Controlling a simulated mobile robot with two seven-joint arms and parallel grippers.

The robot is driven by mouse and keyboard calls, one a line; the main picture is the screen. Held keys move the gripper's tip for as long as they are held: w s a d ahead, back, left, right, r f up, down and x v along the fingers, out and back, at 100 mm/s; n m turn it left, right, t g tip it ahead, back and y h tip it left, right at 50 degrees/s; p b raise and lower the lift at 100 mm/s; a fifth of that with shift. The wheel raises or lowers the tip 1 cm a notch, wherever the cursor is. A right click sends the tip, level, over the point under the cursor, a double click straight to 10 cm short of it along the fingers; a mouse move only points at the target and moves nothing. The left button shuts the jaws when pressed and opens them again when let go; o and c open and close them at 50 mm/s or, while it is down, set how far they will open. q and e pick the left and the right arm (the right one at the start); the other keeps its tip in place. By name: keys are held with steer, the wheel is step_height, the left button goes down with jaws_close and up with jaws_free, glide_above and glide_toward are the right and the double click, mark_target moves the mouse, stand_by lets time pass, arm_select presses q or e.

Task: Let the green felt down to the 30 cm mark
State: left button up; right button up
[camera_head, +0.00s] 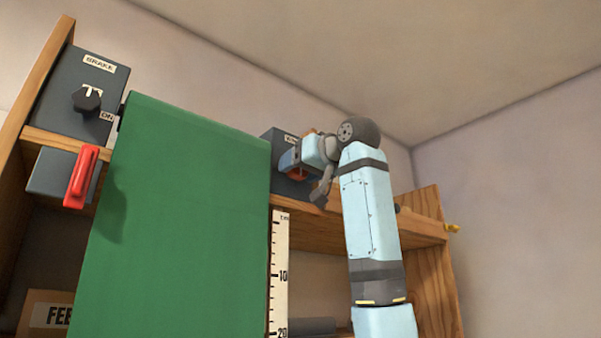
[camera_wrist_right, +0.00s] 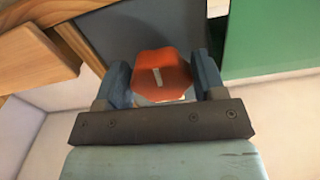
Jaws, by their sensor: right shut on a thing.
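The green felt (camera_head: 180,200) hangs as a wide sheet at the left middle of the head view, its lower edge out of the picture; a strip of it shows in the right wrist view (camera_wrist_right: 280,40). A white ruler (camera_head: 279,265) hangs along its right side, with marks 10 and 20 visible; the 30 mark is not in view. My right gripper (camera_head: 297,172) is at the dark box right of the felt. In the right wrist view, my right gripper (camera_wrist_right: 163,80) is shut on an orange-red knob (camera_wrist_right: 160,72). My left gripper is not in view.
A dark box labelled BRAKE (camera_head: 85,90) with a black knob (camera_head: 87,99) stands at the upper left. A red lever (camera_head: 81,177) is below it. A wooden frame (camera_head: 425,222) surrounds these. A box marked FEE (camera_head: 45,314) shows at the lower left. The right side is clear.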

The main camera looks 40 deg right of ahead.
steer(key=m, duration=0.2)
steer(key=m+b, duration=0.1)
steer(key=shift+a+f+m, duration=0.15)
steer(key=shift+a+m, duration=0.05)
steer(key=shift+m, duration=0.2)
steer(key=m, duration=0.3)
steer(key=shift+b, duration=0.4)
steer(key=shift+m, duration=0.5)
steer(key=o, duration=0.9)
steer(key=shift+r, duration=0.2)
